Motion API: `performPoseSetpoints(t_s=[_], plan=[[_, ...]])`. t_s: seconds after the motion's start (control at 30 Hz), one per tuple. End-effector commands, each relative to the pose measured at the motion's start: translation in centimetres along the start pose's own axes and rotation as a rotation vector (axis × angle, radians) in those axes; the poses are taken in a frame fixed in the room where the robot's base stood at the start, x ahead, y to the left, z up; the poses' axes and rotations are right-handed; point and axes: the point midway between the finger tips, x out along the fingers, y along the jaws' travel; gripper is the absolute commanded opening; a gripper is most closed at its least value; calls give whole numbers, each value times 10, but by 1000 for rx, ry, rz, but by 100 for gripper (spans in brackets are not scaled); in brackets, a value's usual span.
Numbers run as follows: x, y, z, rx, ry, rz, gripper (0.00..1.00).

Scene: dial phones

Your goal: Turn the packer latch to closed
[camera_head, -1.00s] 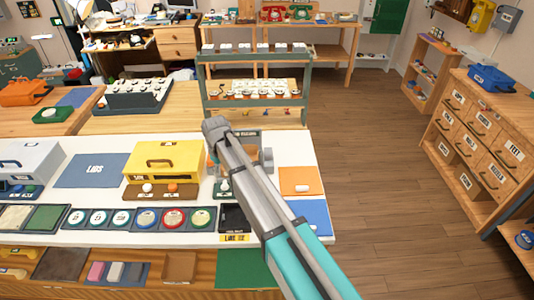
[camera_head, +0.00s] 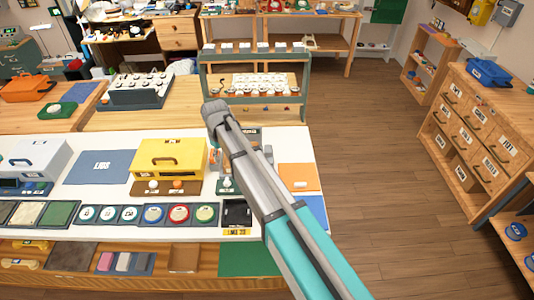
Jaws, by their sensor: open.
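My arm reaches from the lower right across the white bench (camera_head: 75,220), and its dark grey upper end (camera_head: 217,112) stands over the back edge. My gripper's fingers cannot be made out; the arm hides what lies below and behind it. A device with grey parts (camera_head: 268,155) stands mostly behind my arm at the bench's right part. It may be the packer, but I cannot tell. No latch can be made out on it, and its position is hidden. A small white knob (camera_head: 226,183) on a dark green base stands at the arm's left side.
A row of round dials (camera_head: 153,214) lines the front. A black tray (camera_head: 238,213) and an orange card (camera_head: 299,176) flank the arm. Open floor (camera_head: 390,190) lies to the right.

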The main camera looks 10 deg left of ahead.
Motion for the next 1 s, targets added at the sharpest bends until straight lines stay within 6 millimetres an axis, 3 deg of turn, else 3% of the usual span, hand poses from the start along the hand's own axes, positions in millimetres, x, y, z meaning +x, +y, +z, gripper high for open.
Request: performPoseSetpoints(t_s=[0.47,1.0], plan=[[30,22,11,-128,88,-160,56],[58,57,27,-329,311,-352,56]])
